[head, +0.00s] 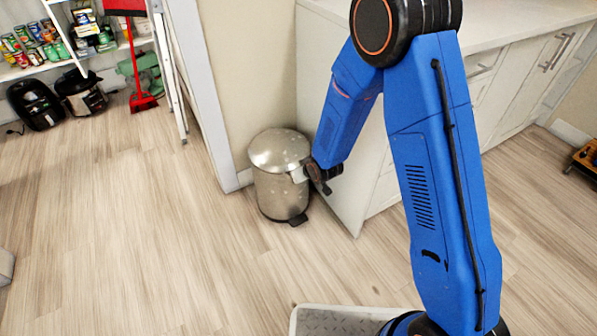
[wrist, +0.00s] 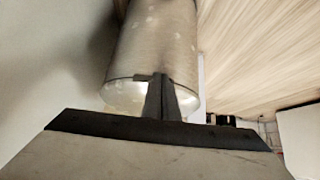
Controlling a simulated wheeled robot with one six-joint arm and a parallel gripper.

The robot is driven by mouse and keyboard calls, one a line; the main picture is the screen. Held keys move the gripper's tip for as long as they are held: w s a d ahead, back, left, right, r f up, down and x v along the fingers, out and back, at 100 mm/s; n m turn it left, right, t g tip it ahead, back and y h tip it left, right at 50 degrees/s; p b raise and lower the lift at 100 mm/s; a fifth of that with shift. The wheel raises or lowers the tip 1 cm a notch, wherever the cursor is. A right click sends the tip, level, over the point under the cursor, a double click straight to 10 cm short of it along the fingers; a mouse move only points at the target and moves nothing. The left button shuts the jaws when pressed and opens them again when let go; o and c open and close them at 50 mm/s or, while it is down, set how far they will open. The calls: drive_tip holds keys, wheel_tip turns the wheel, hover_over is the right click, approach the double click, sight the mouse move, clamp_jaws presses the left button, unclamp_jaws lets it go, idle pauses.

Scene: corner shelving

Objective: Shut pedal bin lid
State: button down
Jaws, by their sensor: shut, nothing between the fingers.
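The pedal bin (head: 281,190) is a brushed-metal cylinder standing upright on the wood floor by the white cabinet's end. Its domed lid (head: 279,149) lies over the top and looks down; a small gap at the rim cannot be ruled out. The black pedal (head: 298,219) is at the base. My gripper (head: 300,174) is at the bin's right upper side, close to the lid's edge; contact is unclear. In the wrist view the bin body (wrist: 160,45) fills the upper middle, and my gripper (wrist: 160,80) is shut and empty in front of its rim, hiding part of it.
The white cabinet (head: 335,120) stands right beside the bin, and a wall corner (head: 230,90) is behind it. A ladder (head: 170,70), a red broom (head: 138,60) and stocked shelves (head: 40,45) are at the back left. The floor left of the bin is clear.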

drive_tip(key=shift+s+d+f, duration=0.15)
drive_tip(key=shift+s+f, duration=0.1)
drive_tip(key=shift+f, duration=0.25)
drive_tip(key=shift+s+d+f, duration=0.1)
drive_tip(key=shift+s+f, duration=0.1)
drive_tip(key=shift+f, duration=0.3)
drive_tip(key=shift+r, duration=0.1)
drive_tip(key=w+r+v, duration=0.1)
drive_tip(key=v, duration=1.7)
drive_tip(key=shift+a, duration=0.35)
drive_tip(key=shift+r, duration=0.1)
